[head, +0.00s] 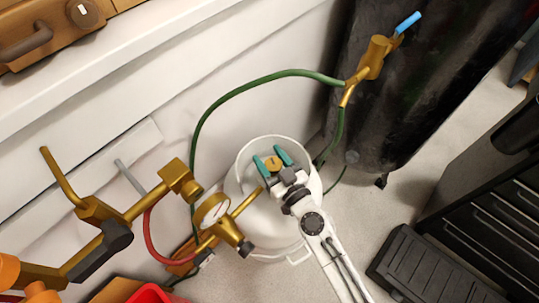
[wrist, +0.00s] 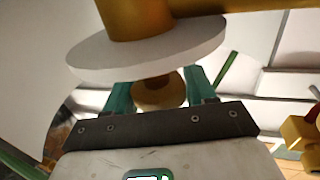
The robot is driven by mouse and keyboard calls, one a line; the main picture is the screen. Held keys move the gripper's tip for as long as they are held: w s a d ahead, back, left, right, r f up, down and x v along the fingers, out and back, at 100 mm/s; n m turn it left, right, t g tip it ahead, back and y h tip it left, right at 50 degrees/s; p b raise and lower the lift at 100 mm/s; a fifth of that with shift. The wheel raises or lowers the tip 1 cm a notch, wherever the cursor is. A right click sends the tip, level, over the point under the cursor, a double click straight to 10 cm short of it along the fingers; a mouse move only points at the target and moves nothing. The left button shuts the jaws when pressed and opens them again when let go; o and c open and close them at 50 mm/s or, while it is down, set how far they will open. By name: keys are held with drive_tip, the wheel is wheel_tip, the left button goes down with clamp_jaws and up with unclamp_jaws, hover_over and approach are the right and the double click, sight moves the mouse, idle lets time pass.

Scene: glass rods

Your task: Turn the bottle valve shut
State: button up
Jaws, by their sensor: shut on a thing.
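The white gas bottle (head: 285,222) stands on the floor at the middle of the head view, with a round collar at its top. A round brass valve knob (head: 272,164) shows over the collar. My gripper (head: 273,159) has teal fingers, one on each side of this knob, and is shut on it. In the wrist view the fingers flank a brass round part (wrist: 158,92), below a pale disc (wrist: 150,52) and a thick brass stem (wrist: 150,16). The contact faces are partly hidden by the dark finger mount.
A brass pressure gauge (head: 212,211) and brass pipework stand close left of my gripper. A red hose (head: 153,243) and a green hose (head: 205,115) run nearby. A large black cylinder (head: 385,95) stands behind at right. A black cabinet (head: 490,215) is at the right.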

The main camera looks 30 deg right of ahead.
drive_tip(key=shift+d+r+m+g+h+p, duration=0.2)
drive_tip(key=shift+m+h+p, duration=0.65)
drive_tip(key=shift+h+p, duration=0.55)
drive_tip(key=shift+d+r+m+g+h+p, duration=0.15)
drive_tip(key=shift+m+h+p, duration=0.7)
drive_tip(key=shift+h+p, duration=0.5)
drive_tip(key=shift+f+m+g+h+p, duration=0.1)
drive_tip(key=shift+m+g+h+p, duration=0.25)
drive_tip(key=shift+m+h+p, duration=0.6)
drive_tip(key=shift+f+m+g+h, duration=0.15)
drive_tip(key=shift+m+g+h, duration=0.25)
drive_tip(key=shift+h, duration=0.4)
drive_tip(key=m+g+h+b, duration=0.1)
drive_tip(key=m+g+h, duration=0.1)
drive_tip(key=h, duration=0.1)
drive_tip(key=shift+s+d+f+b, duration=0.1)
drive_tip(key=shift+d+f+b, duration=0.1)
drive_tip(key=shift+f+b, duration=0.2)
drive_tip(key=m+g+h+b, duration=0.2)
drive_tip(key=shift+s+d+r+b, duration=0.1)
drive_tip(key=shift+s+b, duration=0.05)
drive_tip(key=shift+b, duration=0.25)
drive_tip(key=shift+m+h, duration=0.25)
drive_tip(key=shift+h, duration=0.05)
drive_tip(key=shift+r+m+g+h+b, duration=0.15)
drive_tip(key=shift+m+g+h+b, duration=0.15)
drive_tip(key=shift+g+b, duration=0.25)
